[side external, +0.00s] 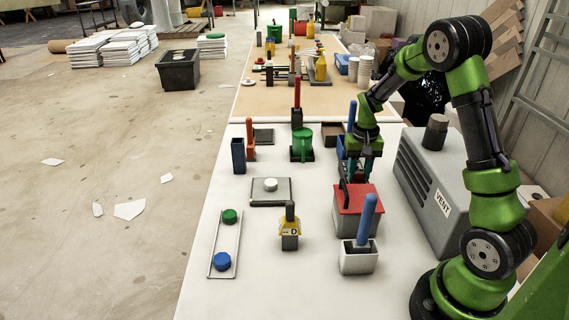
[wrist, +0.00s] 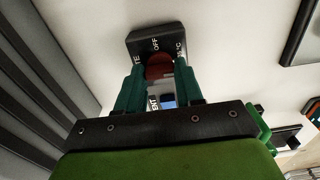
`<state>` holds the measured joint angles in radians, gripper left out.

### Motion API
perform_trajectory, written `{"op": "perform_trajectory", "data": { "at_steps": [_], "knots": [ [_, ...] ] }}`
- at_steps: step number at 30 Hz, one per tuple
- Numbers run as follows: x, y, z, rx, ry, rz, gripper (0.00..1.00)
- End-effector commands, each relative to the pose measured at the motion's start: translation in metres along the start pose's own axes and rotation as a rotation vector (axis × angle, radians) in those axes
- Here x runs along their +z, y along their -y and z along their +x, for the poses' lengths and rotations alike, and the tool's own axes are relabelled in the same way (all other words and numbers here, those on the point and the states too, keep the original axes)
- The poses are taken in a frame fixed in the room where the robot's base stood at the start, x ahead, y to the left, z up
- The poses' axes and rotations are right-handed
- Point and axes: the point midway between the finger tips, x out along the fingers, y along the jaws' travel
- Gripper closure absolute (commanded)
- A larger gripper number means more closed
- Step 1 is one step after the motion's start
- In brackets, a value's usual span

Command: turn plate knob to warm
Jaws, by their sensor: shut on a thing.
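In the wrist view a dark control box (wrist: 150,38) carries white lettering. "OFF" is at its middle, what looks like "35°C" is to the right, and a partly cut word ending in "E" is to the left. A dark red round knob (wrist: 159,66) sits in front of the lettering. My gripper (wrist: 160,76) has its two teal fingers on either side of the knob, shut on it. I cannot tell which label the knob points to. In the side view my gripper (side external: 356,180) points down by a red-topped grey box (side external: 357,201); the knob does not show clearly there.
A large grey ribbed vent unit (side external: 432,180) stands close on the right. A grey holder (side external: 358,262) with a blue handle is in front.

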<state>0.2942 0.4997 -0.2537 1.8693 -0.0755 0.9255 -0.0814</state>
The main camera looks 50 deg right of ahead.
Motion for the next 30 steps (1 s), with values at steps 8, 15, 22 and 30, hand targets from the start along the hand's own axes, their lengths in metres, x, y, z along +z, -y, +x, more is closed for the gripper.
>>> {"op": "perform_trajectory", "data": {
  "at_steps": [8, 15, 22, 30],
  "knots": [
    [0.000, 0.000, -0.001, -0.002, -0.001, 0.003, 0.41],
    [0.000, 0.000, 0.000, -0.001, 0.000, 0.001, 0.38],
    [-0.001, 0.000, -0.016, -0.002, -0.005, 0.000, 0.38],
    [-0.002, 0.001, -0.078, -0.004, -0.008, 0.000, 0.38]
  ]
}}
